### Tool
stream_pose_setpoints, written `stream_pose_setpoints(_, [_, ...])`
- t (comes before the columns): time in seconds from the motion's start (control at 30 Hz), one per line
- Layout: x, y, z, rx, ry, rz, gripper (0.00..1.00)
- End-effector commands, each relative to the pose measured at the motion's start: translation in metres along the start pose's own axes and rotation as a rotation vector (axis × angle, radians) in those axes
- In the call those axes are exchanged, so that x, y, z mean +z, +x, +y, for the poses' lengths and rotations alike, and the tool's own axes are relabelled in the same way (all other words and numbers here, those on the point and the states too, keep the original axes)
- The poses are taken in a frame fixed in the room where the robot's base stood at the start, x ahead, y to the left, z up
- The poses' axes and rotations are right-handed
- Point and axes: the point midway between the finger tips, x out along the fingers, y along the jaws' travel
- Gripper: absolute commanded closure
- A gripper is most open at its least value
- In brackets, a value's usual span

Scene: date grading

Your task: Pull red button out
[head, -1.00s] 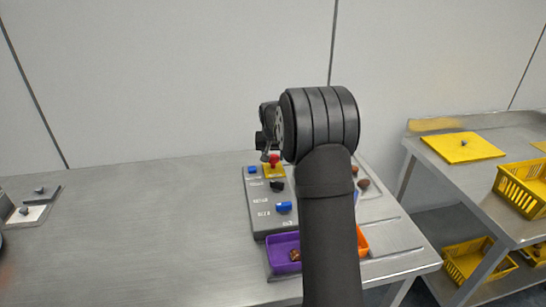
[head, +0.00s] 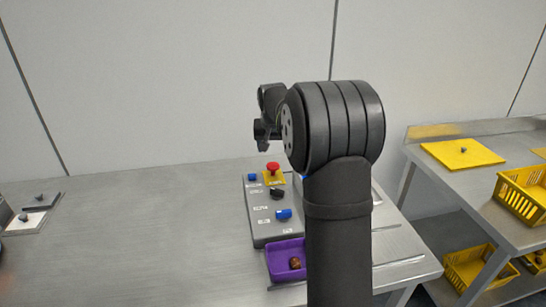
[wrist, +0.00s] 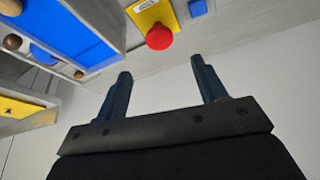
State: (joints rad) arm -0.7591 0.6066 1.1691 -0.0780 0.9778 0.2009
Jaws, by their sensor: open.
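The red button (head: 273,167) is a mushroom-shaped knob on a yellow plate (head: 274,179) at the far end of a grey control box (head: 259,219). In the wrist view the red button (wrist: 159,38) shows beyond the fingertips, roughly between them in line but apart from both. My gripper (wrist: 163,82) is open with nothing between its fingers. In the head view my arm's wrist stands above the button; the fingers are not clearly seen there.
The box also carries a black knob (head: 277,193) and blue controls (head: 284,214). A purple tray (head: 273,262) with a brown date stands at its near end. My arm hides the area right of the box.

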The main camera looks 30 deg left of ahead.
Motion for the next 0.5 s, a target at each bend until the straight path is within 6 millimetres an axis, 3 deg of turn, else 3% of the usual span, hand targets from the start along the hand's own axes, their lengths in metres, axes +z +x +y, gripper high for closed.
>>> stream_pose_setpoints(0.2, [-0.001, -0.051, 0.000, -0.001, 0.000, 0.002, 0.35])
stream_pose_setpoints(0.5, [0.000, -0.083, 0.000, 0.000, 0.000, 0.000, 0.35])
